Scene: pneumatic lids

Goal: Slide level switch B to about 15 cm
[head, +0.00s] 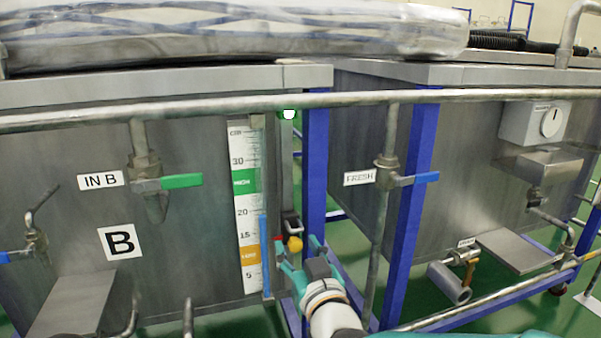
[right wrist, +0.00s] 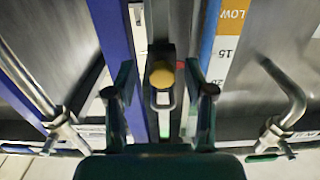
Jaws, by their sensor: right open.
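Level switch B is a dark slider with a yellow knob (head: 294,244) on a vertical rail, right of tank B's level scale (head: 248,205). The switch stands near the scale's 15 mark; the exact reading is unclear. My right gripper (head: 299,257) is open, close below and in front of the knob in the head view. In the right wrist view, the yellow knob (right wrist: 162,78) shows between the two spread fingers (right wrist: 160,84), with gaps on both sides. The scale (right wrist: 230,45) appears upside down there. My left gripper is out of view.
A blue post (head: 315,165) stands just right of the rail. A long horizontal pipe (head: 230,104) crosses above. A green-handled valve (head: 181,181) marked IN B and a blue-handled valve (head: 420,178) marked FRESH flank the scale.

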